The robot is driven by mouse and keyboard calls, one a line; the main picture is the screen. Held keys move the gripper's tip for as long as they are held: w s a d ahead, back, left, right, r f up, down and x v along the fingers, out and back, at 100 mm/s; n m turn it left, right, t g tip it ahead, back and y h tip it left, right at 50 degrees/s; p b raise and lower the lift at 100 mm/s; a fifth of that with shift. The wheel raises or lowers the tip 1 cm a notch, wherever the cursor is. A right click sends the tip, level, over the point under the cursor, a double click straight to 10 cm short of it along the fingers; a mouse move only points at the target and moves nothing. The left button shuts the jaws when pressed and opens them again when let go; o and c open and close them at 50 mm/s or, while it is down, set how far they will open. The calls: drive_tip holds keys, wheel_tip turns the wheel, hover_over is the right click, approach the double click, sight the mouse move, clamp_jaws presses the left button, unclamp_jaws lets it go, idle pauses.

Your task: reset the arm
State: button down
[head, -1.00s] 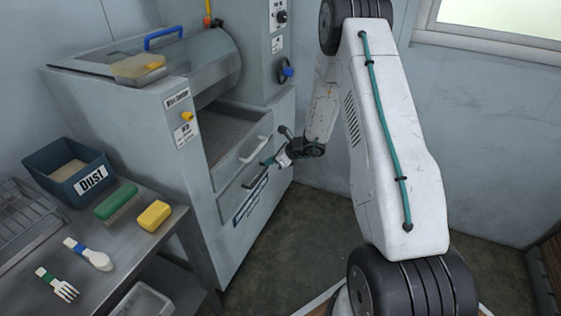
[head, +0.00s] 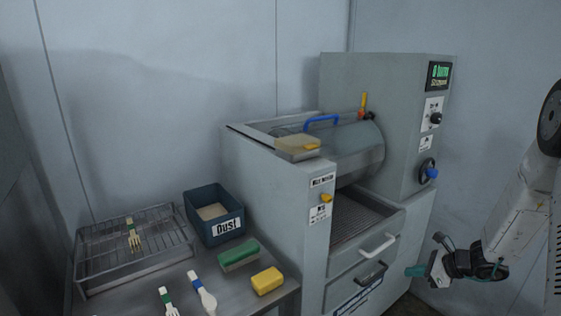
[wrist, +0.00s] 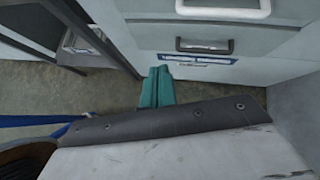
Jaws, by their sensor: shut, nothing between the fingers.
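My gripper (head: 416,270) is at the right in the head view, with its teal fingers pointing left toward the press drawers. In the wrist view its two teal fingers (wrist: 156,88) lie together, shut and empty. They appear in front of the lower part of the grey press (wrist: 205,68), below the dark drawer handle (wrist: 204,45). The fingers look apart from that handle. Part of my arm (head: 520,215) shows at the right edge of the head view.
The grey press (head: 315,225) has a white drawer handle (head: 378,244) and a blue-knobbed wheel (head: 429,172). The metal table (head: 135,295) at the left carries a wire rack (head: 100,250), a dust bin (head: 207,222), a green brush (head: 239,255), a yellow sponge (head: 267,281) and several utensils.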

drive_tip(key=s+a+r+n+g, duration=0.7)
drive_tip(key=s+a+r+n, duration=0.5)
drive_tip(key=s+r+n, duration=0.25)
drive_tip(key=s+a+r+n+h, duration=0.2)
drive_tip(key=s+r+n+h, duration=0.1)
drive_tip(key=s+r+n, duration=0.2)
drive_tip(key=s+a+r+n+t+h, duration=0.1)
drive_tip(key=s+r+n+h, duration=0.3)
drive_tip(key=s+r, duration=0.5)
drive_tip(key=s+a+n, duration=0.1)
drive_tip(key=s+n, duration=0.1)
drive_tip(key=s, duration=0.3)
drive_tip(key=shift+r, duration=0.2)
drive_tip(key=shift+n, duration=0.25)
